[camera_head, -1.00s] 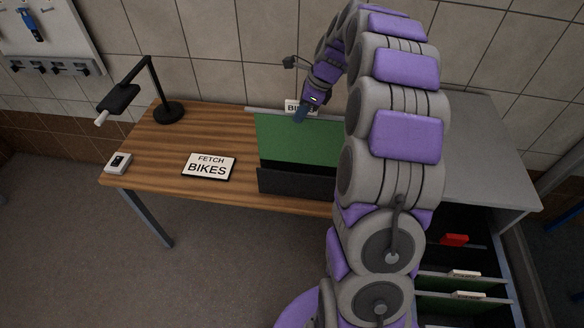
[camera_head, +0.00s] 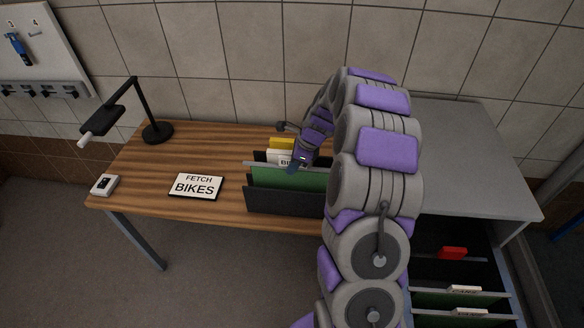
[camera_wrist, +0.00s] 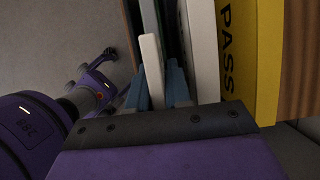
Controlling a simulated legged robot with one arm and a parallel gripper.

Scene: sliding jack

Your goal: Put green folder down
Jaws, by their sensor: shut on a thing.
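The green folder (camera_head: 288,178) stands upright on the wooden desk, behind the front panel of a black holder (camera_head: 283,203). Its lower part is hidden by that panel, so I cannot tell if it touches the bottom. My gripper (camera_head: 292,167) is at the folder's top edge. In the wrist view my gripper (camera_wrist: 160,85) has its blue fingers on either side of a white tab (camera_wrist: 152,65) and is shut on it.
A "FETCH BIKES" sign (camera_head: 195,186), a black lamp (camera_head: 158,131) and a small white box (camera_head: 104,185) are on the desk's left. An open drawer (camera_head: 450,270) with green folders and a red item (camera_head: 452,253) is at lower right.

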